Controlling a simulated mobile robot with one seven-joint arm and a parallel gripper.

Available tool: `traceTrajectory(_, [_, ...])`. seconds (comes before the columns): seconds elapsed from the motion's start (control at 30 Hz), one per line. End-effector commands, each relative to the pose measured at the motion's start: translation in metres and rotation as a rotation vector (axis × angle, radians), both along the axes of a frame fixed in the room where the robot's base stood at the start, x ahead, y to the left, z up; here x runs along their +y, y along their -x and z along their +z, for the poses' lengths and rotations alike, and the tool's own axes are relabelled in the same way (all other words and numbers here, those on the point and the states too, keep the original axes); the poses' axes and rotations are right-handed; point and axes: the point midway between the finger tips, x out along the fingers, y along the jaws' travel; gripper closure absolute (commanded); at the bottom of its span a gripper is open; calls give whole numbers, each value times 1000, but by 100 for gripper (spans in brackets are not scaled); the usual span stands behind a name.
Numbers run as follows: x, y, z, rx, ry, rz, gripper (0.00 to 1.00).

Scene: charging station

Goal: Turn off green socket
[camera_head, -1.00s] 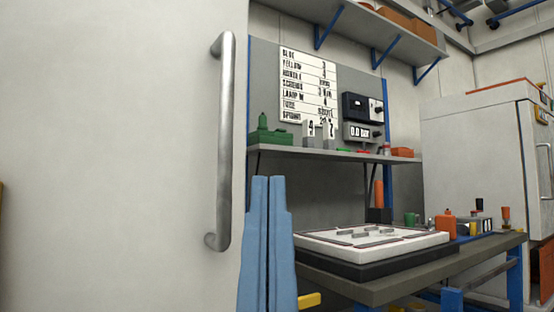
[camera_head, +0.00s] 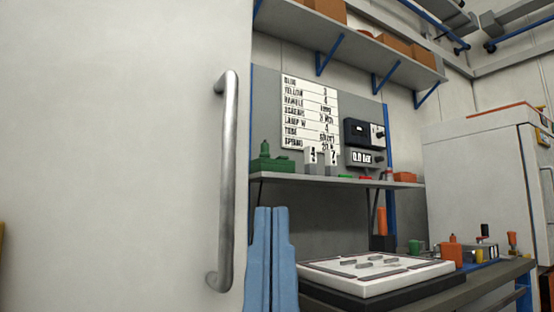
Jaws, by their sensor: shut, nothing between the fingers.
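My gripper (camera_head: 268,212) shows as two blue fingers pointing up at the bottom middle. The fingers are shut together and hold nothing. They stand just right of the tall white door's edge and its metal handle, in front of the bench. I cannot make out a green socket. A small green object (camera_head: 268,164) sits at the left end of the bench's upper shelf, with other small green items farther along, but I cannot tell that any is a socket.
A white door (camera_head: 120,150) with a long metal handle (camera_head: 228,180) fills the left. A workbench (camera_head: 440,297) with a white board (camera_head: 370,282) stands right of my gripper, below a shelf (camera_head: 330,181) with small items. A white cabinet (camera_head: 475,165) stands at the far right.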

Motion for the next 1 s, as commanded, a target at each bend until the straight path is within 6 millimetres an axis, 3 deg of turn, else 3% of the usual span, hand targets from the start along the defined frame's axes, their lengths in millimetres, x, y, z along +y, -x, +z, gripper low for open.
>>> traceTrajectory(0.03, [0, 0, 19, 0, 0, 0, 100])
traceTrajectory(0.17, [0, 0, 55, 0, 0, 0, 100])
traceTrajectory(1.0, [1, 0, 335, 0, 0, 1, 100])
